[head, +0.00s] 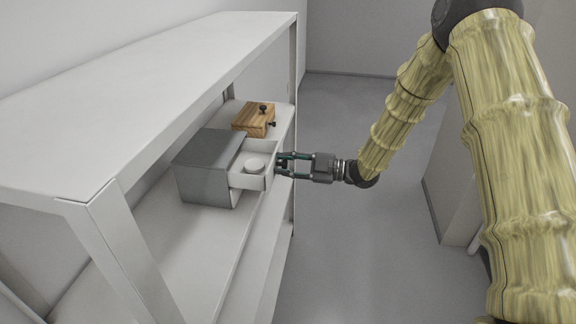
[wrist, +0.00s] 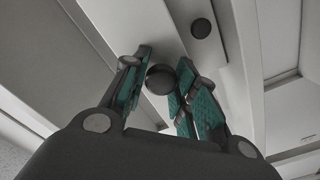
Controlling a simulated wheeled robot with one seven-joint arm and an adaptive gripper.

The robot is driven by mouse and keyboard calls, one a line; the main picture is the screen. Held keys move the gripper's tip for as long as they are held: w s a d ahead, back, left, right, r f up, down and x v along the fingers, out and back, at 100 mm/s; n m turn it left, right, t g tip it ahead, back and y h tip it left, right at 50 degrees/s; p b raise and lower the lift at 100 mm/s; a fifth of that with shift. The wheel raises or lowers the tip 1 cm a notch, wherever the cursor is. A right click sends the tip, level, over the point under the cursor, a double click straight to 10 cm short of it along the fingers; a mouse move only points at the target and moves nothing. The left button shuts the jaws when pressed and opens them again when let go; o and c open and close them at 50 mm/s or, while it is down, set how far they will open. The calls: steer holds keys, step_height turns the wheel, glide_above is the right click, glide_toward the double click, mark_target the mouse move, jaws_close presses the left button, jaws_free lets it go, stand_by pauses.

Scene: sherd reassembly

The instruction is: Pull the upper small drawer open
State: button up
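A small grey cabinet (head: 205,170) stands on the shelf in the head view. My gripper (head: 279,164) is right at the drawer front. In the wrist view, a dark round knob (wrist: 160,79) sits between the two teal-padded fingers of my gripper (wrist: 164,60). The fingers look apart, with a slim gap at the left of the knob. Contact at the right finger is hard to tell. A second dark knob (wrist: 201,28) is beyond the fingertips.
A wooden box (head: 252,118) with dark knobs stands behind the cabinet. The shelf unit's white top board (head: 150,95) overhangs the cabinet, and a post (head: 294,130) rises close to my gripper. The grey floor (head: 340,230) to the right is clear.

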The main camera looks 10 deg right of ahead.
steer(key=o, duration=0.3)
steer(key=shift+d, duration=0.1)
steer(key=v, duration=1.2)
